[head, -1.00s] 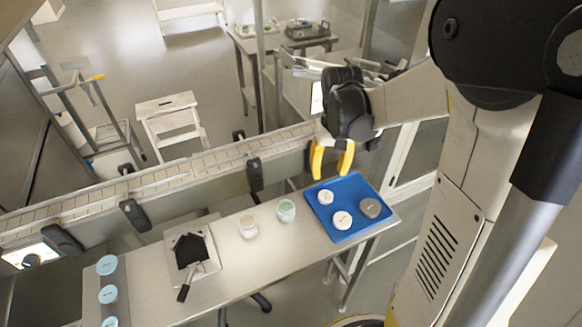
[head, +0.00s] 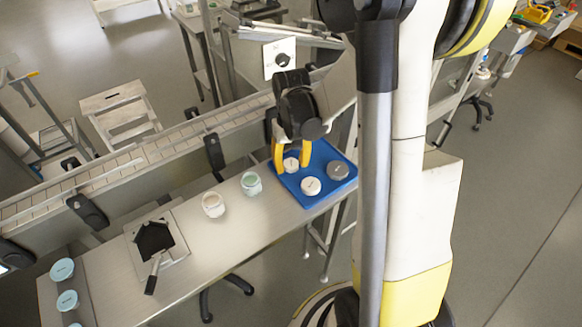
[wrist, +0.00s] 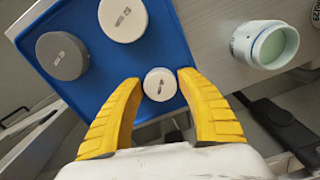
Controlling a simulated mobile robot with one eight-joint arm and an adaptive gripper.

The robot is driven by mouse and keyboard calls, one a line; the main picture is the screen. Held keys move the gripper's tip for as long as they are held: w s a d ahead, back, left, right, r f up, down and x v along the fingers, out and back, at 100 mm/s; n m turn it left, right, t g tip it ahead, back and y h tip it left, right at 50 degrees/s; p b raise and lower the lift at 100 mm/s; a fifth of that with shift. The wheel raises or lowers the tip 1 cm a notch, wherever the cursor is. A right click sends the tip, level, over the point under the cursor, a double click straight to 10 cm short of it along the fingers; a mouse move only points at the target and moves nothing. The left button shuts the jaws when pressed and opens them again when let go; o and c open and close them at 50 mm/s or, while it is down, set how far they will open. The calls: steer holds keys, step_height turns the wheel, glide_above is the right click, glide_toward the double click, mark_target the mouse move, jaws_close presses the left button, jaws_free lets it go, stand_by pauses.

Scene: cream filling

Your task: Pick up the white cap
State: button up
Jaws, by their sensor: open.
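A small white cap (wrist: 160,84) lies on the blue tray (wrist: 178,45), between the yellow fingertips of my open gripper (wrist: 160,77) in the wrist view. In the head view my gripper (head: 293,166) is over the tray's left part, with the small white cap (head: 291,164) between its fingers. I cannot tell whether the fingers touch it. A larger white cap (wrist: 123,18) lies on the tray too, also in the head view (head: 311,187). A grey cap (wrist: 62,55) is beside it, at the right in the head view (head: 338,171).
A jar with a pale green rim (head: 251,184) and a cream-coloured jar (head: 213,204) stand on the metal table (head: 215,235) left of the tray. A conveyor (head: 165,150) runs behind the table.

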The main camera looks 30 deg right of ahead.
steer(key=shift+r, duration=0.1)
steer(key=c, duration=0.4)
steer(key=shift+r, duration=0.1)
steer(key=shift+c, duration=0.2)
